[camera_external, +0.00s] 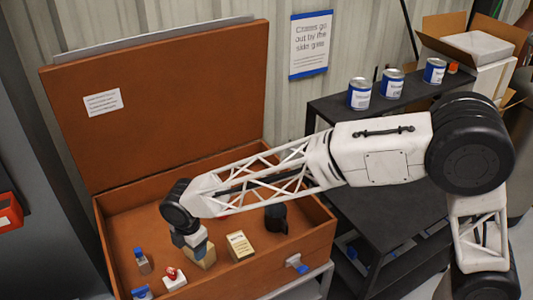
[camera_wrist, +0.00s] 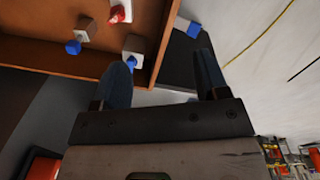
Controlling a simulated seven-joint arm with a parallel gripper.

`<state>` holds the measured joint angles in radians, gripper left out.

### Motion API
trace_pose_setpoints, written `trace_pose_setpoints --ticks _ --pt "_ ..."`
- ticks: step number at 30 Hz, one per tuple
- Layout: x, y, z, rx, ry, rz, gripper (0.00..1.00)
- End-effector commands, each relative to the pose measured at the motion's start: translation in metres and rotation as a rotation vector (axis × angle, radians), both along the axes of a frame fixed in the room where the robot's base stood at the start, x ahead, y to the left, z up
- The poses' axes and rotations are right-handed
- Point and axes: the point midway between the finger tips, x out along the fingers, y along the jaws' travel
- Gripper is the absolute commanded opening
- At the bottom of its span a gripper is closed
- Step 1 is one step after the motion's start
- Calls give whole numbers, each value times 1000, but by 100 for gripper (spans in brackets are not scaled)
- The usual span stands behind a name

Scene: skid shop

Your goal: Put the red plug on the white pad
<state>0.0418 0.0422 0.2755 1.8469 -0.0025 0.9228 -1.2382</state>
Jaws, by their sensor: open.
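A small red piece (camera_external: 171,272), which looks like the red plug, is on or against a small white block (camera_external: 175,283) at the crate's front. In the wrist view, the red piece (camera_wrist: 120,14) shows at the top with white beside it. I cannot tell whether this white block is the white pad. My gripper (camera_external: 192,240) points down inside the crate, behind and right of the red piece, near a tan block (camera_external: 203,257). In the wrist view, my gripper (camera_wrist: 162,76) is open with nothing between its fingers.
The brown crate (camera_external: 318,240) has its lid raised behind. Inside are a blue-topped piece (camera_external: 140,255), another blue piece (camera_external: 143,293), a tan box (camera_external: 240,246) and a black cup (camera_external: 276,219). A blue-and-white piece (camera_external: 297,264) is at the crate's right front wall.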

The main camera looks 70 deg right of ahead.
Motion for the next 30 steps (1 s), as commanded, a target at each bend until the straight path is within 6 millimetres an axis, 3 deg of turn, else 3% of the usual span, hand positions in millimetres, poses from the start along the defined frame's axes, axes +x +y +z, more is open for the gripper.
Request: trace_pose_setpoints --ticks 6,15,30 --pt "-59 5 33 9 -28 -164 68" --pt "-140 12 63 30 -62 -392 68" --pt "-276 21 83 81 -115 -768 68"
